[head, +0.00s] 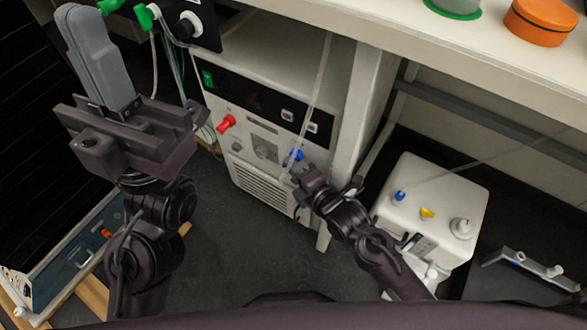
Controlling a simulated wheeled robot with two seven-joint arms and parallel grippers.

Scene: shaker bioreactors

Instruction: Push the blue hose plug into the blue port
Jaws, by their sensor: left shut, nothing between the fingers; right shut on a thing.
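A blue hose plug (293,157) shows at the lower right of the front panel of a white machine (262,112). A pale hose (318,90) runs from above down to that spot. My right gripper (301,176) is right at the blue plug and shut on it; its fingers are small in the picture. The blue port is not clearly visible behind the plug and fingers. I cannot tell whether the plug is in it or just in front. My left gripper (82,24) is raised at the upper left, its grey fingers shut with nothing between them.
A red fitting (226,123) and a green one (207,78) are on the same panel. A table leg (350,125) stands just right of the machine. A white box (430,205) with a blue fitting (399,197) is further right. Dark floor lies clear in front.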

